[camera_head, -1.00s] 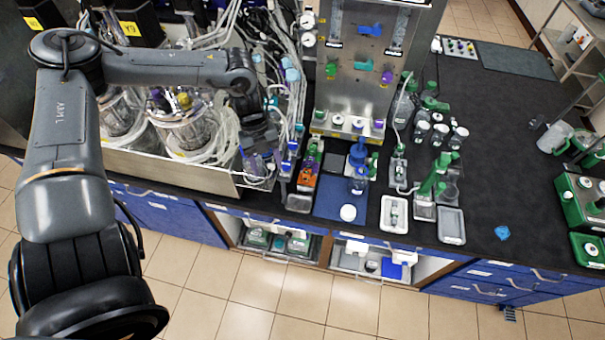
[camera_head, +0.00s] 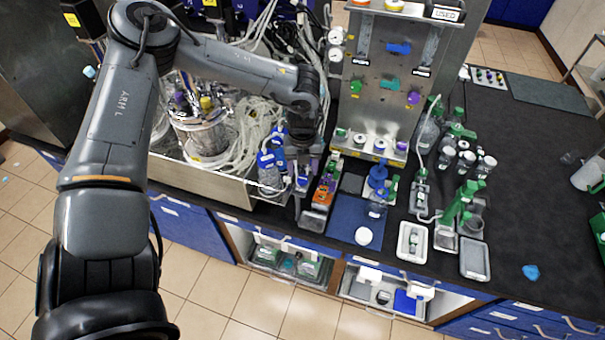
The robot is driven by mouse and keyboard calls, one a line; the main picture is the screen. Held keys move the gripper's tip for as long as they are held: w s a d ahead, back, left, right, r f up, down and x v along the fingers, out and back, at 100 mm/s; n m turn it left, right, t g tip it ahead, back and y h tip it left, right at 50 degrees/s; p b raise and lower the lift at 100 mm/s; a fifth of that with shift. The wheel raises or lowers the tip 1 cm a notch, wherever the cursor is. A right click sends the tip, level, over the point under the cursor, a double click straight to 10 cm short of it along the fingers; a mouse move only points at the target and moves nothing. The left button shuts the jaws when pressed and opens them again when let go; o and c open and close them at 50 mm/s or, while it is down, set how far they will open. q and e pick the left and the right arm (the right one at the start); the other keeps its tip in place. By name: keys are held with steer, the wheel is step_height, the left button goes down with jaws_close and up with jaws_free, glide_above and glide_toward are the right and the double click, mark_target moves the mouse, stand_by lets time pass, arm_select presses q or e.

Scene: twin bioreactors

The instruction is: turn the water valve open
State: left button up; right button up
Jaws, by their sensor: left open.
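The steel valve panel (camera_head: 375,118) stands upright at the back centre. I cannot read which handle is the water valve. My left gripper (camera_head: 297,188) points down in front of the glass vessels, left of and below the panel. It is open and apart from every panel handle. Its fingertips are dark and partly lost among blue-capped parts and tubing. My right gripper is out of view.
A glass vessel (camera_head: 200,130) wrapped in clear tubing stands in a steel tray left of the gripper. A blue mat (camera_head: 345,228), an orange-and-green device (camera_head: 323,195), bottles and small trays crowd the bench front. The black bench (camera_head: 530,190) is mostly clear at right.

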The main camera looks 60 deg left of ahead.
mark_target(302, 178)
arm_select(q)
steer(key=shift+f, duration=1.8)
steer(key=c, duration=1)
steer(key=shift+c, duration=0.2)
